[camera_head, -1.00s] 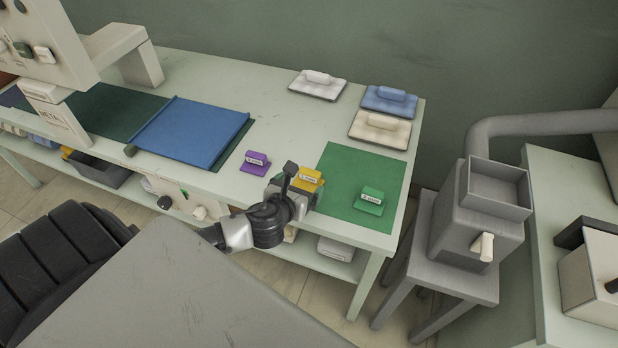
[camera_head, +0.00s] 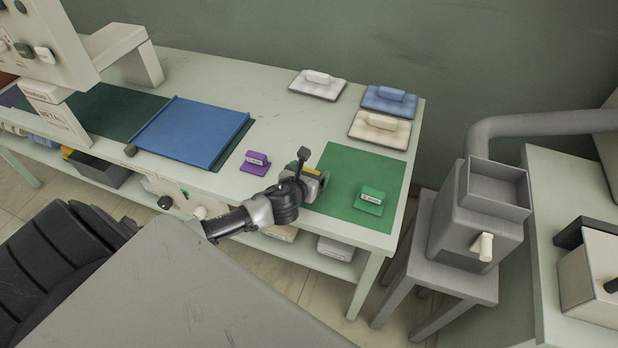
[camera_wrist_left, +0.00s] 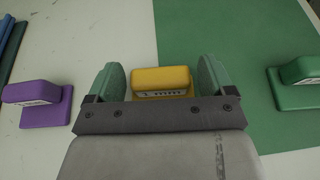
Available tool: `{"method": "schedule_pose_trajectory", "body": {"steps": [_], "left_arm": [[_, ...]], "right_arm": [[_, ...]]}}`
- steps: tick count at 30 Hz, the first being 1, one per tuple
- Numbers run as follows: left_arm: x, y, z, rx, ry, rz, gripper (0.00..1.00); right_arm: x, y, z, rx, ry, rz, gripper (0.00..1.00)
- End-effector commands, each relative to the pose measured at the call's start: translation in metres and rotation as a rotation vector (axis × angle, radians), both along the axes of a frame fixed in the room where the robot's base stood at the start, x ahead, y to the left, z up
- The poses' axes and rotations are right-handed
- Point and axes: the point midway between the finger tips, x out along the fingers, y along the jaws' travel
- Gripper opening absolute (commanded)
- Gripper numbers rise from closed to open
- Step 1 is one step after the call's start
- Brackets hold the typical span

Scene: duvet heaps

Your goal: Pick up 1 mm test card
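The 1 mm test card is a yellow block (camera_wrist_left: 162,79) with a "1 mm" label. In the left wrist view it stands between the two green fingers of my left gripper (camera_wrist_left: 160,82), with small gaps showing at both sides. In the head view my left gripper (camera_head: 312,180) covers most of the yellow card (camera_head: 304,169). The gripper is open around the card. My right gripper is not in view.
A purple card (camera_head: 255,163) lies to the left and a green card (camera_head: 371,198) to the right on a green mat (camera_head: 345,165). A blue panel (camera_head: 190,130) and several handled blocks (camera_head: 380,128) lie further away on the table.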

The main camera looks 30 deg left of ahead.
Motion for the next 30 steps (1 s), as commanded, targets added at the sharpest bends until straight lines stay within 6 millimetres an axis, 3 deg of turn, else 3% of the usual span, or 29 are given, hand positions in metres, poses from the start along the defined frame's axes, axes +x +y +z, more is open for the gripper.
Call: {"method": "schedule_pose_trajectory", "body": {"steps": [1, 8, 20, 26, 30], "left_arm": [[0.0, 0.0, 0.0, 0.0, 0.0, 0.0, 0.75], [0.0, 0.0, 0.0, 0.0, 0.0, 0.0, 0.4], [0.0, 0.001, 0.01, 0.003, -0.002, 0.001, 0.4], [0.001, 0.001, 0.043, 0.004, -0.005, -0.001, 0.4], [-0.024, -0.02, 0.059, -0.001, 0.0, -0.004, 0.4]], "right_arm": [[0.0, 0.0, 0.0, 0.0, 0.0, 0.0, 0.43], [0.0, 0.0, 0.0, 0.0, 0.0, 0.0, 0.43], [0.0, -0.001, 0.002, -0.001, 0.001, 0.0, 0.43], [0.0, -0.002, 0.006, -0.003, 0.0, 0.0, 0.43], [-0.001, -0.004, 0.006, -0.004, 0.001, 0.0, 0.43]]}}
